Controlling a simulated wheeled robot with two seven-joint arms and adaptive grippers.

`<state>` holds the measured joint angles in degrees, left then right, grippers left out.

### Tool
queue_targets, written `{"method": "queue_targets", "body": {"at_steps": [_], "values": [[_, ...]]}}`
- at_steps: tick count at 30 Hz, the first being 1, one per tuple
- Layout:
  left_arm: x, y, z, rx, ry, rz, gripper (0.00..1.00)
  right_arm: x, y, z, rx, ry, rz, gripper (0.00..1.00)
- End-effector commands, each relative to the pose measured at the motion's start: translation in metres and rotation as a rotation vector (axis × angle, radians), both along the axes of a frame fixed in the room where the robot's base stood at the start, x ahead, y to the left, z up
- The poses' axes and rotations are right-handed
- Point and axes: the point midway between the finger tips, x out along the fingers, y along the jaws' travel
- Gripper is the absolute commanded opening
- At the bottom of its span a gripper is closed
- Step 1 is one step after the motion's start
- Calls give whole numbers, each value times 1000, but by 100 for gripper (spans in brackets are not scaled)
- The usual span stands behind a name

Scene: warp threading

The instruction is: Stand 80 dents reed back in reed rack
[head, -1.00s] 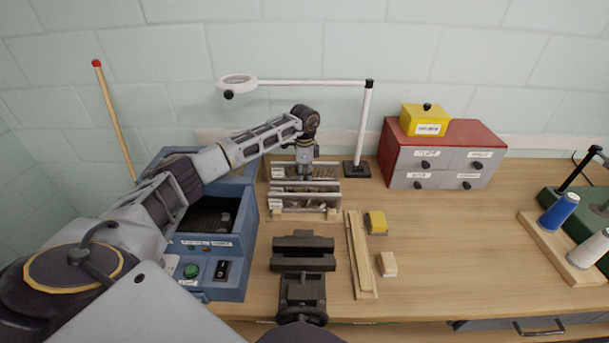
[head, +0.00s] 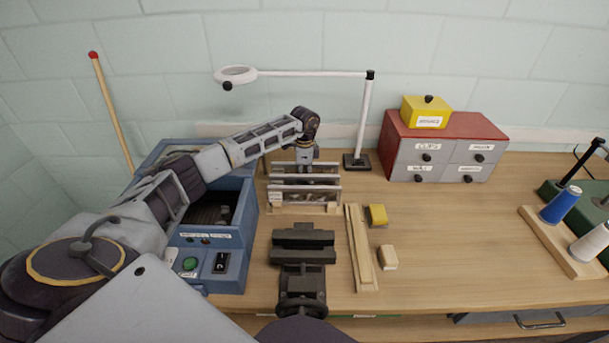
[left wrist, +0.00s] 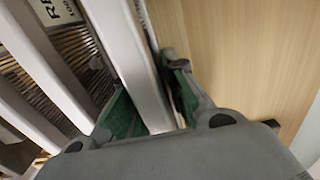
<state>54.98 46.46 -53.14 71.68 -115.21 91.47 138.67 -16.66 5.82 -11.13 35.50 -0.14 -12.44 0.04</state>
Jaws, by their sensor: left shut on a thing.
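In the head view my left gripper (head: 304,160) reaches down over the reed rack (head: 275,207) at the back of the bench. The rack has wooden ends and holds several metal-framed reeds. In the left wrist view the green-padded fingers of my left gripper (left wrist: 160,95) are shut on the pale metal bar of a reed (left wrist: 137,55). This reed looks upright, parallel to its neighbours and at the outer side of the row. Its label and lower edge are hidden. A neighbouring reed (left wrist: 60,10) has a label reading 100. My right gripper is not in view.
A blue machine box (head: 215,260) is close on the left, a dark vise (head: 303,245) in front.

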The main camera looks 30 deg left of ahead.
Motion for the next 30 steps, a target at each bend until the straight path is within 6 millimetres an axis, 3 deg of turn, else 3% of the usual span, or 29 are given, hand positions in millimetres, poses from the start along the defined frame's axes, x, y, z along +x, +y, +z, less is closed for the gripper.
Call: {"method": "queue_targets", "body": {"at_steps": [30], "values": [[0, 0, -7, 0, -1, 0, 0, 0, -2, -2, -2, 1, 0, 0]]}}
